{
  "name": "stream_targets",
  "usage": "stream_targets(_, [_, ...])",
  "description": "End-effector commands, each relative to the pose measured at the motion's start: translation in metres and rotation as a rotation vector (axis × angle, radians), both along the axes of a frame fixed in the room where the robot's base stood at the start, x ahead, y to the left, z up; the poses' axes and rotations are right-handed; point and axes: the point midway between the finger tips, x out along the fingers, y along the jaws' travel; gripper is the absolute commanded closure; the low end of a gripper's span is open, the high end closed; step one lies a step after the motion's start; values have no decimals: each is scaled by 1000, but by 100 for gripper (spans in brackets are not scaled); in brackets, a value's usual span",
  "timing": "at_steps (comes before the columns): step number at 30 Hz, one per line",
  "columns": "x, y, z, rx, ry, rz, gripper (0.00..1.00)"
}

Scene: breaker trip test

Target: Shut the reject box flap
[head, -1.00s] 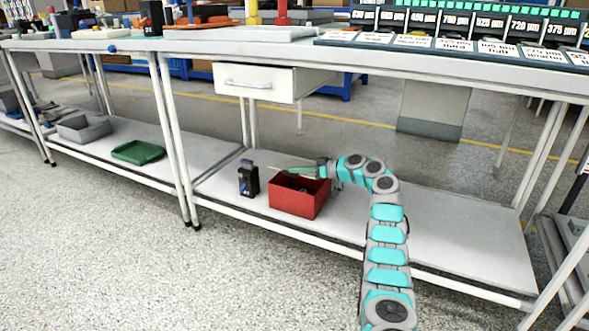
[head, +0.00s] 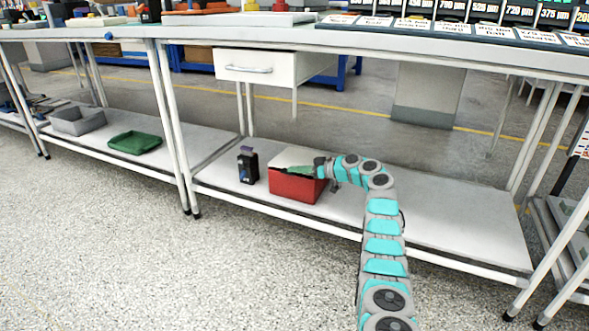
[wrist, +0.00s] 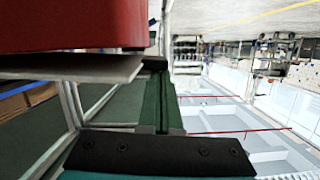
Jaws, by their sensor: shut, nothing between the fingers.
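The red reject box (head: 296,188) stands on the lower shelf of the bench. Its pale flap (head: 292,156) lies across the top, flat or nearly flat. My gripper (head: 291,168) is shut and empty, with its green fingers over the front part of the flap. In the wrist view the red box (wrist: 70,25) fills the upper left, with the flap (wrist: 75,67) along it and a thin dark line between them. The gripper fingers (wrist: 160,100) are at the flap's edge there. Whether they touch it is unclear. The box's inside is hidden.
A small dark container (head: 248,167) stands just left of the box. A green tray (head: 135,143) and a grey bin (head: 80,121) are farther left. A drawer (head: 262,69) hangs under the bench top above. The shelf (head: 450,225) is bare to the right.

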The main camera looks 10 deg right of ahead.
Motion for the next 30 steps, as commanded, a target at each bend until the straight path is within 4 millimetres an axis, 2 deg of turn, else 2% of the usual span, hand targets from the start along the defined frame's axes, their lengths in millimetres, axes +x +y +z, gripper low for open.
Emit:
stream_targets(9, [1,-3,-11,1,2,0,100])
stream_targets(30, [3,-5,-18,1,2,0,100])
